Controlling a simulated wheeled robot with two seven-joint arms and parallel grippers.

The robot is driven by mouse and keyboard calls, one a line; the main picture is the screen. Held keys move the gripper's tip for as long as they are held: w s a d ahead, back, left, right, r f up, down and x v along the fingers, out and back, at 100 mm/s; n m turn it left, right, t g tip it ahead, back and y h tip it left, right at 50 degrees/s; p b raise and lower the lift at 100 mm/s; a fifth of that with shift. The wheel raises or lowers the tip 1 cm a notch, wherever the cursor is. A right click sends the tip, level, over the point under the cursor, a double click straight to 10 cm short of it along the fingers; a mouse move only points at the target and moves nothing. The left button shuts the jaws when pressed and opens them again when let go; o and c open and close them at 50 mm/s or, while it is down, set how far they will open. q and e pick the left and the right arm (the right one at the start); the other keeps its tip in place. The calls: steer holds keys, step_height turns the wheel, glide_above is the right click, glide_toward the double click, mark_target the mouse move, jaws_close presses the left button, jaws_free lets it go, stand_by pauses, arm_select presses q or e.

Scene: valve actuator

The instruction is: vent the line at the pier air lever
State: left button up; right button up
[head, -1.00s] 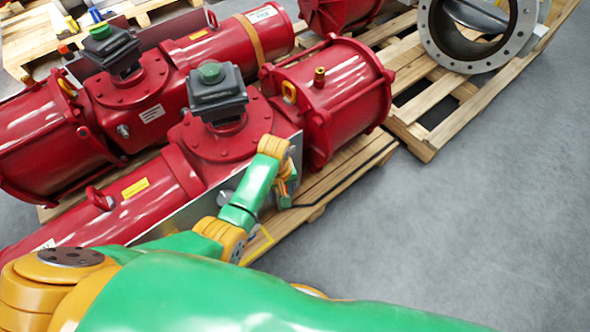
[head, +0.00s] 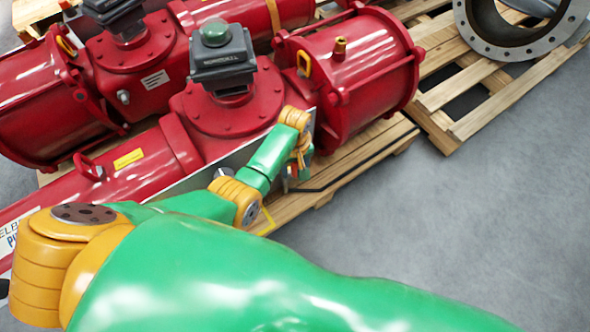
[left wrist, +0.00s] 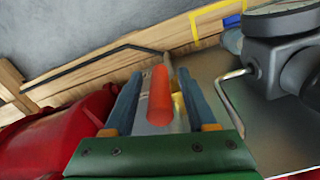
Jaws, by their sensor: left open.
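The air lever shows in the left wrist view as an orange-red handle (left wrist: 160,95), standing between the two fingers of my left gripper (left wrist: 160,82). The gripper is open with a finger on each side of the handle, and I see gaps beside it. In the head view my left gripper (head: 299,170) points down at the front side of the near red actuator (head: 240,115), beside its metal plate. The lever is hidden there behind my wrist and fingers. My right gripper is not in view.
A round gauge on a grey fitting (left wrist: 285,45) and a bent metal tube (left wrist: 228,90) sit right of the fingers. A wooden pallet (head: 350,165) lies under the actuator. A flanged ring (head: 515,30) rests on another pallet at top right. Grey floor is clear at right.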

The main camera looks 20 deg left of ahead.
arm_select(q)
jaws_close()
stand_by(1.4)
